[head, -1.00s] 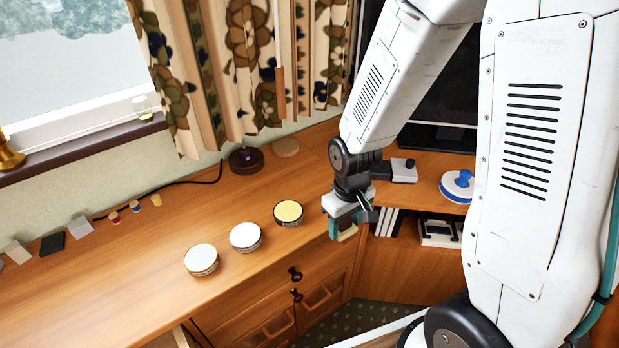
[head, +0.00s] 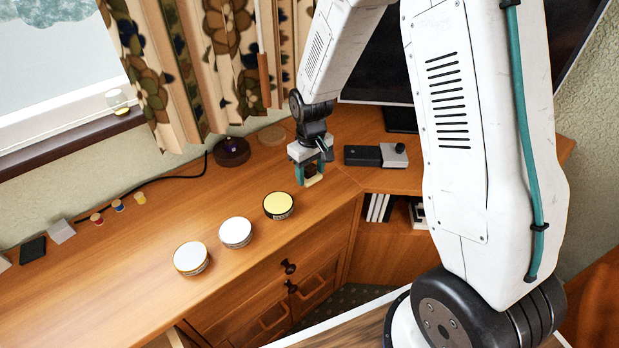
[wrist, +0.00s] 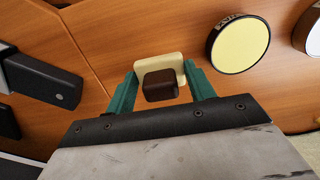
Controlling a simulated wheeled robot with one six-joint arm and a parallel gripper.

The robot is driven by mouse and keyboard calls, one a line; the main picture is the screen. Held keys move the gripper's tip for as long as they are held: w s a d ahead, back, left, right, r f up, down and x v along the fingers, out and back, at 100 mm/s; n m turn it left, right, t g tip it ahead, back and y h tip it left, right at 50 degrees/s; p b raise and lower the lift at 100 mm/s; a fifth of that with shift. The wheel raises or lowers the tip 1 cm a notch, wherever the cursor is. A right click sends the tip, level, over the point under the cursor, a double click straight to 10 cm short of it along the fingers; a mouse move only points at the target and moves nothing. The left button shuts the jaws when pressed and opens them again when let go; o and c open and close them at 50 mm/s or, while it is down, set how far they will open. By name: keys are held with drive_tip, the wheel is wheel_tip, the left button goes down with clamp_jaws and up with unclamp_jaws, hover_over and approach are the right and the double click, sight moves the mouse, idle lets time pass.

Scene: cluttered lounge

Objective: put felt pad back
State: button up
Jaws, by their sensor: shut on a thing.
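My gripper (head: 312,172) is shut on what looks like the felt pad, a cream square with a dark brown block on it. In the wrist view the felt pad (wrist: 172,63) sits between the two teal fingers of my gripper (wrist: 160,82), with the brown block facing the camera. In the head view only a small cream edge of the pad (head: 313,182) shows below the fingers, close over the wooden cabinet top (head: 190,215). I cannot tell whether it touches the wood.
A yellow-topped tin (head: 278,206) stands just left of my gripper, with two white-topped tins (head: 235,232) (head: 190,258) beyond. A black-and-grey device (head: 376,155) lies to the right. Wood between is clear.

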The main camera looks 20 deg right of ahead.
sight(310, 178)
drive_tip(key=shift+w+f, duration=0.1)
drive_tip(key=shift+w, duration=0.25)
drive_tip(key=shift+f, duration=1.7)
drive_tip(key=shift+f, duration=0.15)
drive_tip(key=o, duration=1.1)
